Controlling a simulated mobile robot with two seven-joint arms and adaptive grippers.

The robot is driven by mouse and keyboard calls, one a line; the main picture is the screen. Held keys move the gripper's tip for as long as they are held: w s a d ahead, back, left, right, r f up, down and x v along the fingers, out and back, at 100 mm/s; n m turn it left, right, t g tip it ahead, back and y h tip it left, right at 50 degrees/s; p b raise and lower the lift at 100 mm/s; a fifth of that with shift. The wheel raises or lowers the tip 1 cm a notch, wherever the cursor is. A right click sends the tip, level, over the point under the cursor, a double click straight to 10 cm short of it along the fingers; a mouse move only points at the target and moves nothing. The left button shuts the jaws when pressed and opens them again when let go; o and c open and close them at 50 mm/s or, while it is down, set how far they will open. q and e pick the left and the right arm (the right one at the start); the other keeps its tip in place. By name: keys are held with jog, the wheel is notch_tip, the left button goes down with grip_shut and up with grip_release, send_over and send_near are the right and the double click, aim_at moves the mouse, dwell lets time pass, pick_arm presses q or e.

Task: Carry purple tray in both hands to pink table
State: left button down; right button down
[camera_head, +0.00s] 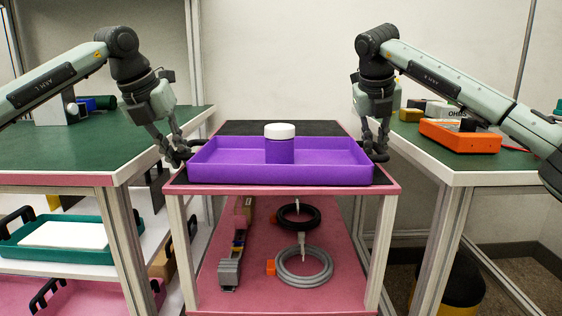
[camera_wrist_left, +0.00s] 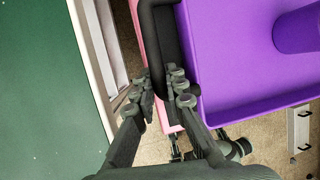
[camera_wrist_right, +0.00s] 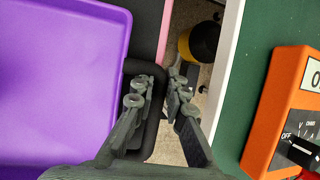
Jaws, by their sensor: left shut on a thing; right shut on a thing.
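The purple tray (camera_head: 210,174) is level over the black top of the pink-edged table (camera_head: 290,190), in the middle of the head view. I cannot tell whether it touches the top. A jar (camera_head: 279,148) with a white lid and purple body stands upright in it. My left gripper (camera_head: 182,153) is shut on the tray's black left handle (camera_wrist_left: 164,45). My right gripper (camera_head: 377,150) is shut on the black right handle (camera_wrist_right: 150,130). The tray's purple rim (camera_wrist_left: 225,119) also shows in the left wrist view. Fingers hide parts of both handles.
Green-topped benches stand close at left (camera_head: 60,150) and right (camera_head: 430,148). An orange meter (camera_head: 460,136) sits on the right bench. Cable coils (camera_head: 303,266) lie on the pink lower shelf. A teal tray (camera_head: 60,245) is on the left shelf. A black-and-yellow bin stands below right.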

pick_arm(q)
jog(key=shift+r, duration=0.15)
pick_arm(e)
jog(key=shift+r, duration=0.15)
